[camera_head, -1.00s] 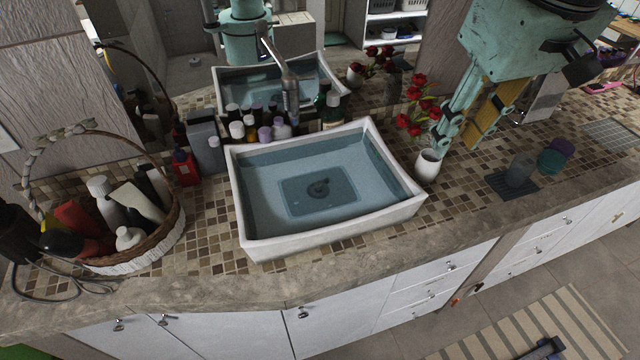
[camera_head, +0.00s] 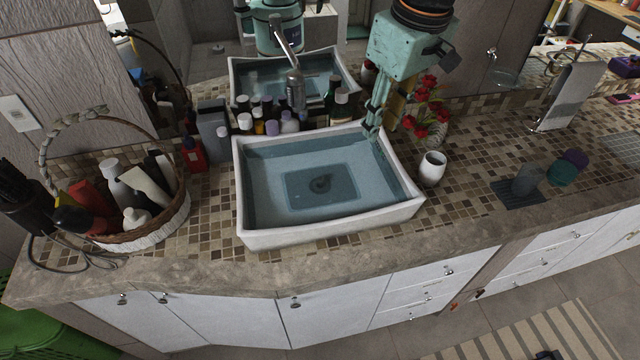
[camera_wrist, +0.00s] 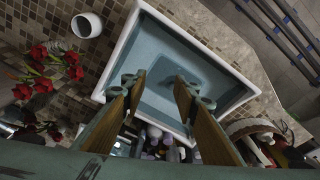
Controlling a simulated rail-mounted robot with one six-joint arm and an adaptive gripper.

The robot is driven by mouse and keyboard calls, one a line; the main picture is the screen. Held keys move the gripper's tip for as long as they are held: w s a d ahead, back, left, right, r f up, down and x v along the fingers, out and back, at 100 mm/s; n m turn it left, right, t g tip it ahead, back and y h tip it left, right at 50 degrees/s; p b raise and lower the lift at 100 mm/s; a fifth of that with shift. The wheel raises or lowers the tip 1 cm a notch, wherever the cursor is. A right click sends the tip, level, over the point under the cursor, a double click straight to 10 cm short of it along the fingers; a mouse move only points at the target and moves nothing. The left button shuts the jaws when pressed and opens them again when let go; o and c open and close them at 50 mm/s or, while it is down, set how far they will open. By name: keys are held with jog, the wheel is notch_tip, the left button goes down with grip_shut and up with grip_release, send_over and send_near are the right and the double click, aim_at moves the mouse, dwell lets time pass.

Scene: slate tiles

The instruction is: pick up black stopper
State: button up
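The black stopper (camera_head: 319,184) is a small dark round piece at the drain in the middle of the white-rimmed sink (camera_head: 330,235). The sink basin looks blue inside, with a darker square around the drain. My gripper (camera_head: 373,130) hangs at the sink's back right corner, above the basin and apart from the stopper. In the wrist view my gripper (camera_wrist: 160,84) has its two fingers spread with nothing between them. The sink (camera_wrist: 205,48) lies beyond the fingertips there, and one fingertip partly covers the drain area, so the stopper is not clear in that view.
A faucet (camera_head: 294,88) and several bottles (camera_head: 288,122) stand behind the sink. A white cup (camera_head: 431,170) and red flowers (camera_head: 422,118) are to its right. A wicker basket (camera_head: 170,222) of bottles is at left. The space above the basin is clear.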

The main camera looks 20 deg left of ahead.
jog(key=w+a+f+n+g+p, duration=0.1)
jog(key=w+a+f+n, duration=0.2)
jog(key=a+f, duration=0.8)
jog(key=shift+w+a+f+n+p, duration=0.4)
jog(key=shift+w+a, duration=0.05)
jog(key=shift+a, duration=0.6)
jog(key=shift+f, duration=0.1)
send_over(320, 178)
jog(key=shift+s+d+f, duration=0.15)
jog(key=shift+d+f, duration=0.05)
jog(key=shift+f, duration=1.9)
jog(key=shift+s+d+f, duration=0.1)
jog(key=shift+d+f, duration=0.05)
jog(key=shift+f, duration=1.9)
jog(key=shift+f, duration=0.15)
jog(key=shift+w+a+f, duration=0.1)
jog(key=shift+a+f, duration=0.05)
jog(key=shift+f, duration=1.1)
jog(key=shift+w+a+f, duration=0.1)
jog(key=shift+f, duration=1.1)
jog(key=shift+c, duration=0.2)
jog(key=c, duration=0.8)
